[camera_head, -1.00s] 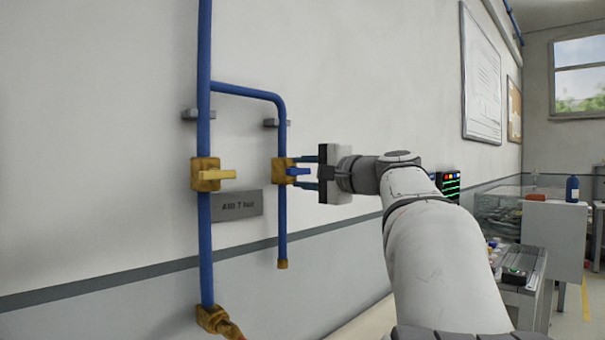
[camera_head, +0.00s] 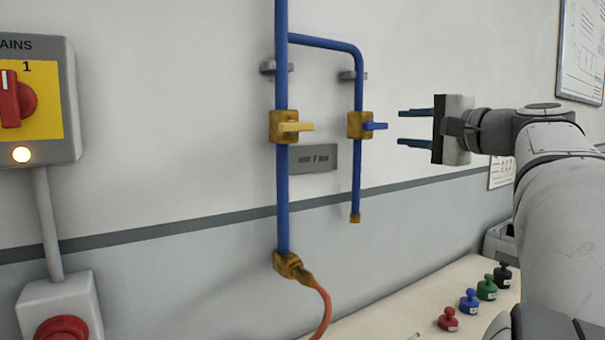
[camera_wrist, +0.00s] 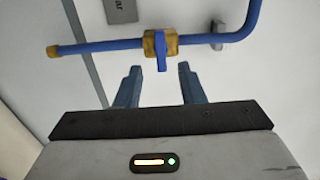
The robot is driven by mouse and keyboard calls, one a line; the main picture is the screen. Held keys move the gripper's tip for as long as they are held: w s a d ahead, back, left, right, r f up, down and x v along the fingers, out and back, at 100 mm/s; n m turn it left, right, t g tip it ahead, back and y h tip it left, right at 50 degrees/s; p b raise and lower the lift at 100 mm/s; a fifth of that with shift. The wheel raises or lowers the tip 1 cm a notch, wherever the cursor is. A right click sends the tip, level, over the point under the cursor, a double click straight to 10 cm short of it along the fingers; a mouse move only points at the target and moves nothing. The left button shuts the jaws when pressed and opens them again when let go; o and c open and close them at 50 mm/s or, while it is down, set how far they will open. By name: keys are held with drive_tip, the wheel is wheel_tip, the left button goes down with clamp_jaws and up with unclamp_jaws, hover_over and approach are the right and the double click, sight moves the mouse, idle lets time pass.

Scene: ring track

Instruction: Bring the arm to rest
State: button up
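My gripper (camera_head: 402,127) is open and empty, its two blue fingers parallel and apart. It stands to the right of the blue-handled valve (camera_head: 361,125) on the short branch pipe, with a clear gap between the fingertips and the blue lever. In the wrist view the blue lever (camera_wrist: 161,52) lies ahead of the gap between the open fingers (camera_wrist: 158,75), and nothing is between them. My arm reaches in from the right edge of the head view.
A yellow-handled valve (camera_head: 284,127) sits on the main blue pipe, with an orange hose (camera_head: 325,305) below. A switch box (camera_head: 30,100) with a red knob and a red button box (camera_head: 62,310) are at left. Several coloured knobbed pieces (camera_head: 469,300) stand on the bench.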

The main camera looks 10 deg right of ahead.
drive_tip(key=s+a+f+n+g+h+p, duration=0.1)
drive_tip(key=s+a+f+n+g+p, duration=0.15)
drive_tip(key=a+f+g+p, duration=0.4)
drive_tip(key=s+a+f+n+g+p, duration=0.1)
drive_tip(key=a+f+n+g+p, duration=0.25)
drive_tip(key=a+f, duration=0.6)
drive_tip(key=s+a+f+n+g+h+p, duration=0.1)
drive_tip(key=s+f+n+g+h+p, duration=0.1)
drive_tip(key=s+f+n+p, duration=0.2)
drive_tip(key=s+a+f+n+g+h+p, duration=0.1)
drive_tip(key=s+f+n+g+h+p, duration=0.1)
drive_tip(key=s+f, duration=0.5)
drive_tip(key=s+n+h+p, duration=0.1)
drive_tip(key=s+p, duration=0.1)
drive_tip(key=s, duration=0.1)
drive_tip(key=shift+s+a+f+n, duration=0.25)
drive_tip(key=shift+n, duration=0.15)
